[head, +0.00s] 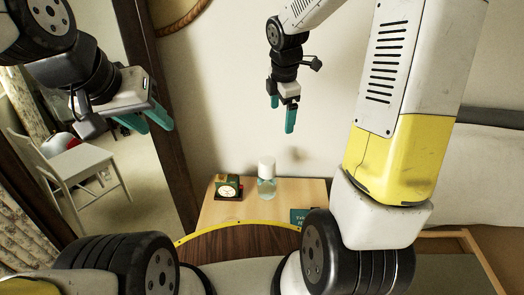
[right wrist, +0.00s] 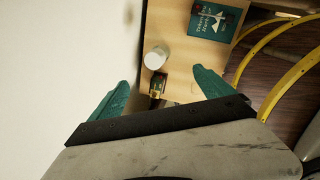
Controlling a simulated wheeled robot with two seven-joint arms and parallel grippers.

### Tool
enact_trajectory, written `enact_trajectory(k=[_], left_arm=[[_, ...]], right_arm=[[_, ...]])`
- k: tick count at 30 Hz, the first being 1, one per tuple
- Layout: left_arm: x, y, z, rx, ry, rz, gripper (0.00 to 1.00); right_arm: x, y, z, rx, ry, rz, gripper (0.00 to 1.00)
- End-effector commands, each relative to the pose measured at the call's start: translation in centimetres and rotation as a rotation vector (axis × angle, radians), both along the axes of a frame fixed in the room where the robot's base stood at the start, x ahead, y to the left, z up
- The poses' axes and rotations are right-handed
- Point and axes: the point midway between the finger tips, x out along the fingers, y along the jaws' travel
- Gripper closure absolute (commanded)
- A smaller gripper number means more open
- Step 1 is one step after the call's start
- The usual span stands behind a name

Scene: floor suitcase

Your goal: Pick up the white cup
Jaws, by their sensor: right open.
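The white cup (head: 266,167) appears to sit on top of a clear glass vessel (head: 267,187) on a small wooden table. In the right wrist view the cup (right wrist: 156,57) shows from above, beyond and between my fingertips, touching neither. My right gripper (head: 290,118) is open and empty, high above the table and slightly right of the cup in the head view; its teal fingers (right wrist: 162,88) are spread wide in the wrist view. My left gripper (head: 146,120) is at the upper left, far from the cup, with its two teal fingers apart and nothing visible between them.
A teal book (right wrist: 215,19) lies on the table's right. A white chair (head: 75,170) shows at left; a bed is at right.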

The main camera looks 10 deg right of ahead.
Motion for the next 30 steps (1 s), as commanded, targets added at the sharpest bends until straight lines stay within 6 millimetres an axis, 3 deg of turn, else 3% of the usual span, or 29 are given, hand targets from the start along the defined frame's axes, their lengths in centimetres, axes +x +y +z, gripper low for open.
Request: enact_trajectory(k=[1,6,13,19,30], left_arm=[[0.0,0.0,0.0,0.000,0.000,0.000,0.64],[0.0,0.0,0.0,0.000,0.000,0.000,0.64],[0.0,0.0,0.0,0.000,0.000,0.000,0.64],[0.0,0.0,0.0,0.000,0.000,0.000,0.64],[0.0,0.0,0.0,0.000,0.000,0.000,0.64]], right_arm=[[1.2,0.2,-2.3,-0.022,0.035,0.113,0.08],[4.6,1.1,-9.3,-0.075,0.117,0.522,0.08],[6.9,2.4,-17.8,-0.086,0.181,0.964,0.08],[7.4,3.0,-21.3,-0.082,0.195,1.144,0.08],[7.3,3.0,-24.9,-0.082,0.197,1.169,0.08]])
